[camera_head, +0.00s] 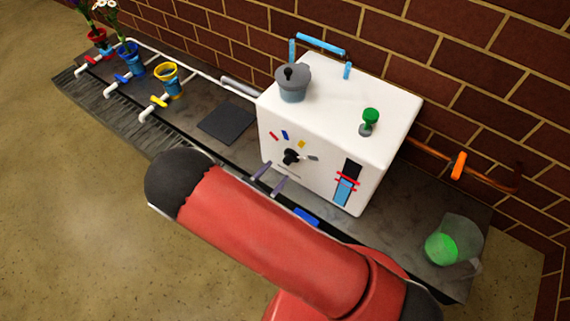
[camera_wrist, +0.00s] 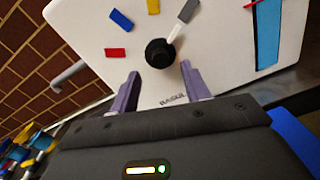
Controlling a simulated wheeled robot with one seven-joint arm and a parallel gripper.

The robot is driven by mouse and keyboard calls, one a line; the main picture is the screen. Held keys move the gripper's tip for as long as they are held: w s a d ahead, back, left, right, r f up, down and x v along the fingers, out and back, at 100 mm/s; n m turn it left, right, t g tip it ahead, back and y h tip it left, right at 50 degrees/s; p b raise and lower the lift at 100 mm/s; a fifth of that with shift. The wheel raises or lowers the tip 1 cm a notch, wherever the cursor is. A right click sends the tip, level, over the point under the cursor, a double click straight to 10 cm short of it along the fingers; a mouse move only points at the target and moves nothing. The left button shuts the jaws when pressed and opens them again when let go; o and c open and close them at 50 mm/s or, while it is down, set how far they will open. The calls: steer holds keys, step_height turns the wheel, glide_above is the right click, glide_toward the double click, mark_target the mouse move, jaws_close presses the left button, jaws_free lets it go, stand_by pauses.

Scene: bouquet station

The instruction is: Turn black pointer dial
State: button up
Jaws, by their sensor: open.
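The black pointer dial (camera_head: 291,157) is on the front face of the white box (camera_head: 333,100). In the wrist view the dial (camera_wrist: 159,53) has a light grey pointer (camera_wrist: 180,27) angled up and right. Colour marks surround it: red (camera_wrist: 115,53), blue (camera_wrist: 121,20) and yellow (camera_wrist: 153,6). The pointer lies past the yellow mark, to its right. My gripper (camera_head: 270,179) is open in front of the face, just below the dial. In the wrist view its purple fingers (camera_wrist: 160,82) stand apart, left and right of the dial's lower side. Whether they touch it cannot be told.
A grey pot-like lid (camera_head: 292,84) and a green knob (camera_head: 370,118) are on the box's top. A blue level strip (camera_head: 344,190) is on its front. A jug with green contents (camera_head: 455,244) stands right. Coloured pots (camera_head: 167,81) and taps stand left.

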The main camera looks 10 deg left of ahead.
mark_target(285, 162)
steer(key=shift+x, duration=2.35)
steer(key=shift+c, duration=0.4)
steer(key=c, duration=0.9)
